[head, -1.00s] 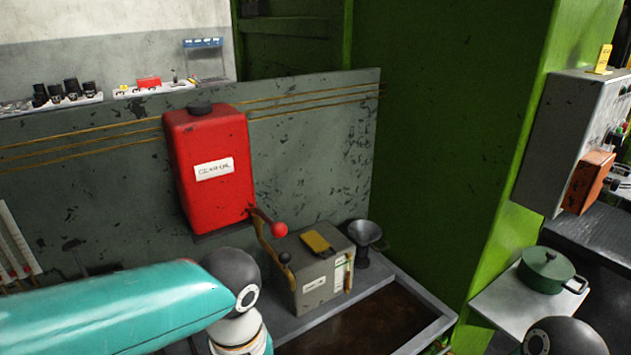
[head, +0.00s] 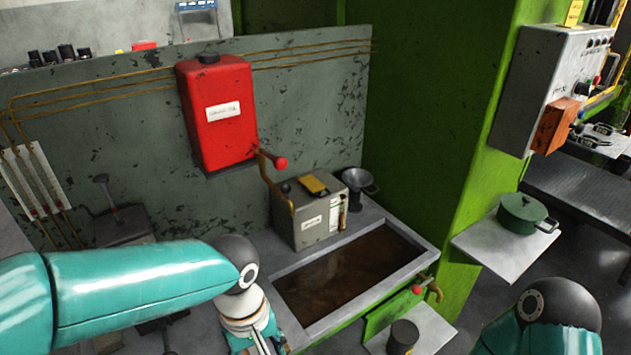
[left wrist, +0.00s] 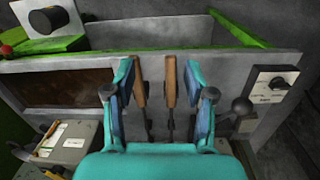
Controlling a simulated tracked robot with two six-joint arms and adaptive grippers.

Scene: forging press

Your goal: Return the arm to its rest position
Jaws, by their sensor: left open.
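My left arm (head: 140,287) reaches in from the left in the head view, in front of a tray of dark liquid. Its wrist points down, and its gripper (head: 262,345) is cut by the bottom edge. Behind the fingers is a grey panel (left wrist: 225,75). My right arm (head: 550,325) shows only in part at the lower right; its gripper is out of view.
The tray (head: 405,275) has a grey rim and a grey box (head: 312,222) behind it. A red oil tank (head: 215,140) hangs on the back panel. A green pot (head: 525,212) stands on a shelf at the right, below a control box (head: 535,90).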

